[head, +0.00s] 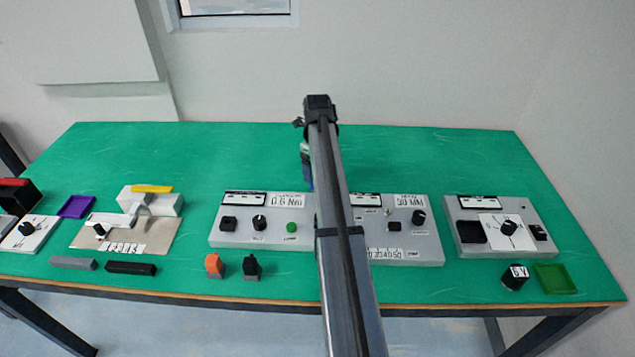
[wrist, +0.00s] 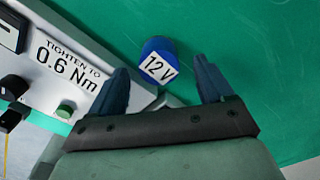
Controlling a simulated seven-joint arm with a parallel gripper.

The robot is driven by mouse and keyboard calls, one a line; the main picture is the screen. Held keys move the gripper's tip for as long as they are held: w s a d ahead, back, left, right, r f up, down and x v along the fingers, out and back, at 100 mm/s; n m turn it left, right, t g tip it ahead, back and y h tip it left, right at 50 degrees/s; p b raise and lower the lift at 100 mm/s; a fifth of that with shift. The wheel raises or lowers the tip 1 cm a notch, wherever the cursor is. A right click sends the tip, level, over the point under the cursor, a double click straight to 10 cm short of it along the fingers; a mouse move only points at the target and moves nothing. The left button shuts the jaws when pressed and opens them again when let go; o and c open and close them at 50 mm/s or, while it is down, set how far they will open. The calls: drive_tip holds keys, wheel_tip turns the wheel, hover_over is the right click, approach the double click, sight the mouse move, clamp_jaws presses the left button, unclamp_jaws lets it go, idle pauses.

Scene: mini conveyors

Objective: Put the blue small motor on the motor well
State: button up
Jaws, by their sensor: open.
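The blue small motor (wrist: 155,50) is a short blue cylinder with a white "12 V" label. It stands on the green table beside the "0.6 Nm" panel. My gripper (wrist: 161,66) is open, and its two dark fingers are apart on either side of the motor's near edge in the wrist view. Whether they reach down to its height I cannot tell. In the head view my arm hides most of this spot. I cannot tell for certain which recess is the motor well; a dark square recess shows on the right panel (head: 471,232).
The "0.6 Nm" panel (head: 262,238) and a middle panel (head: 405,254) flank my arm. A black "6V" cylinder (head: 514,278) and a green tray (head: 555,279) are at front right. Orange (head: 214,265) and black (head: 251,266) pieces stand in front. The table's back is clear.

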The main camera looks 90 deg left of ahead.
wheel_tip(320, 180, down, 4)
drive_tip(key=shift+d+r, duration=0.1)
drive_tip(key=shift+r, duration=0.15)
drive_tip(key=shift+r, duration=0.1)
drive_tip(key=c, duration=1.4)
